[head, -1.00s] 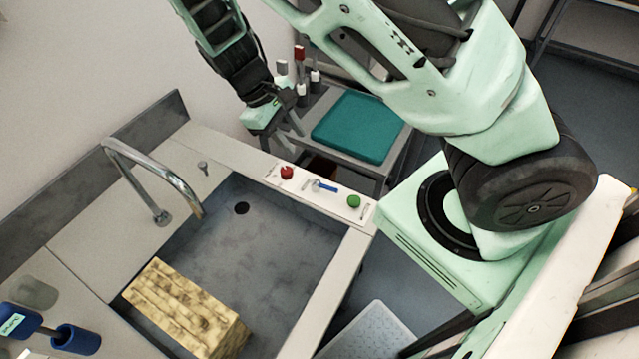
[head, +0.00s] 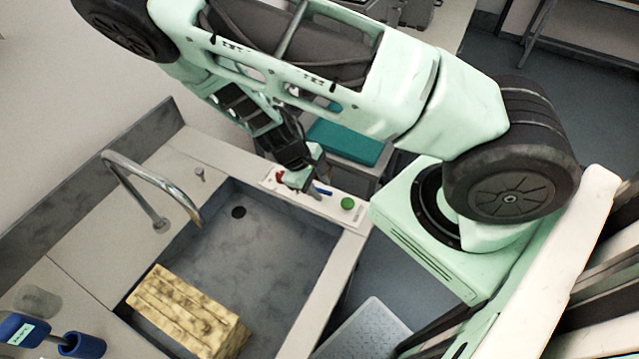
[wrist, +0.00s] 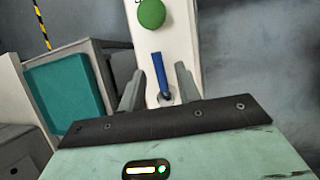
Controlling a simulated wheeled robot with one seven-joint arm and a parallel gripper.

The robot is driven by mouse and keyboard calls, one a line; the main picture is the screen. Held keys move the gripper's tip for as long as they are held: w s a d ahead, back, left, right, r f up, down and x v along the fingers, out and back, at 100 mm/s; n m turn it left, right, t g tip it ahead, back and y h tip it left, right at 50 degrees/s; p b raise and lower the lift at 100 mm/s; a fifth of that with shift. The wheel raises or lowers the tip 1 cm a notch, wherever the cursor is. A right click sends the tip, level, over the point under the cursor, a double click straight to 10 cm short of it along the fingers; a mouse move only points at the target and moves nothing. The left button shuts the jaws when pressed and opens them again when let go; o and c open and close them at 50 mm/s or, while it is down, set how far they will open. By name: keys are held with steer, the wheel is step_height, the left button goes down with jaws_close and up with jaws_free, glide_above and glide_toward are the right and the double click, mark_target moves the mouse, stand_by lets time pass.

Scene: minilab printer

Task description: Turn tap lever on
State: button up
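The tap lever is a small blue handle (head: 323,191) on the white control strip at the sink's right edge, between a red knob (head: 280,175) and a green knob (head: 347,203). My gripper (head: 300,182) is over the strip at the lever. In the wrist view the blue lever (wrist: 159,72) points up the picture, with its metal base near the gripper body. My gripper's fingers (wrist: 158,80) stand open on both sides of it, with gaps visible. The green knob (wrist: 151,13) is ahead of the fingers. The curved metal tap (head: 150,180) arches over the sink; no water shows.
The grey sink basin (head: 270,240) holds a yellowish block (head: 185,312). A teal-topped cart (head: 345,143) stands behind the strip. Blue objects (head: 80,345) sit at the lower left. The strip's edge drops to open floor.

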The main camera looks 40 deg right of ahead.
steer(key=shift+s+d+f, duration=0.1)
steer(key=shift+f, duration=0.15)
jaws_close()
